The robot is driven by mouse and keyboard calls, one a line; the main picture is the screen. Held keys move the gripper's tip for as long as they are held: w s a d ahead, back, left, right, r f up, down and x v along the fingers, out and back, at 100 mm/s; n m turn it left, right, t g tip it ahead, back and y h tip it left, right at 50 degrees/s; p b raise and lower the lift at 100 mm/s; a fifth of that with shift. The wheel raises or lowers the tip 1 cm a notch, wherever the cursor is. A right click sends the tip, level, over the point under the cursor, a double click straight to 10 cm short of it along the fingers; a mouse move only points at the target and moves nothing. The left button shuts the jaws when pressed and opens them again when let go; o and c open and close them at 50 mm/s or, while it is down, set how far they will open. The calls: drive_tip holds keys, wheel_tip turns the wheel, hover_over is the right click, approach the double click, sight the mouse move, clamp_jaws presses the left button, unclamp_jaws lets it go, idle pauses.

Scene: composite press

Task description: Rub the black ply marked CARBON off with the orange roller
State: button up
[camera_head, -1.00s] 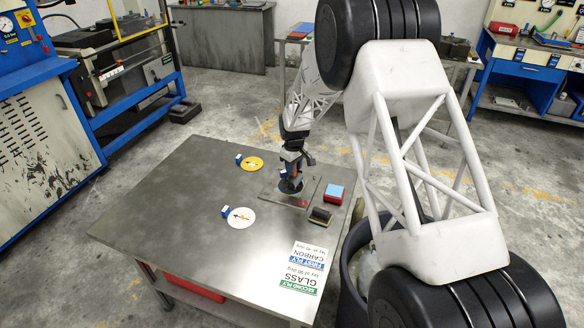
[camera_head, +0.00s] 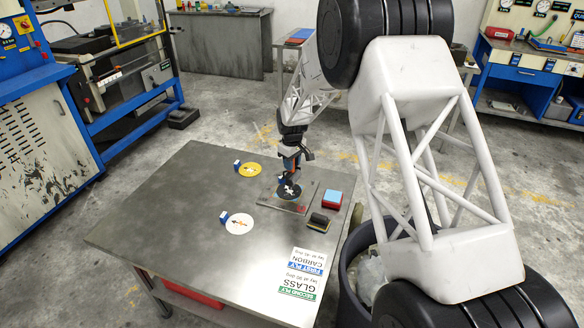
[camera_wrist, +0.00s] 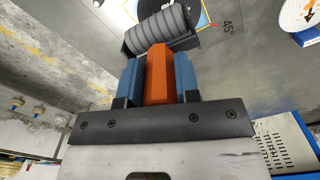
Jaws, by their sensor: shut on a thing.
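The black ply (camera_head: 289,191), with a white mark, lies on the metal plate (camera_head: 300,207). I cannot read the word CARBON on it. My gripper (camera_head: 291,164) is above it, shut on the orange handle of the roller. In the wrist view the orange roller (camera_wrist: 160,75) stands between the blue jaws of my gripper (camera_wrist: 159,70), with its grey ribbed drum ahead. The black ply (camera_wrist: 187,14) shows partly beyond the drum, inside coloured lines. I cannot tell whether the drum touches it.
A white disc (camera_head: 239,223) and a yellow disc (camera_head: 249,169), both with blue tabs, lie left of the plate. A red-and-blue block (camera_head: 332,199) and a dark block (camera_head: 319,222) sit at right. A ply instruction card (camera_head: 301,274) lies in front. The table's left half is clear.

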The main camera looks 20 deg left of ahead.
drive_tip(key=shift+r, duration=1.25)
drive_tip(key=o, duration=0.4)
drive_tip(key=c, duration=0.4)
drive_tip(key=shift+f, duration=0.1)
drive_tip(key=shift+f, duration=2.8)
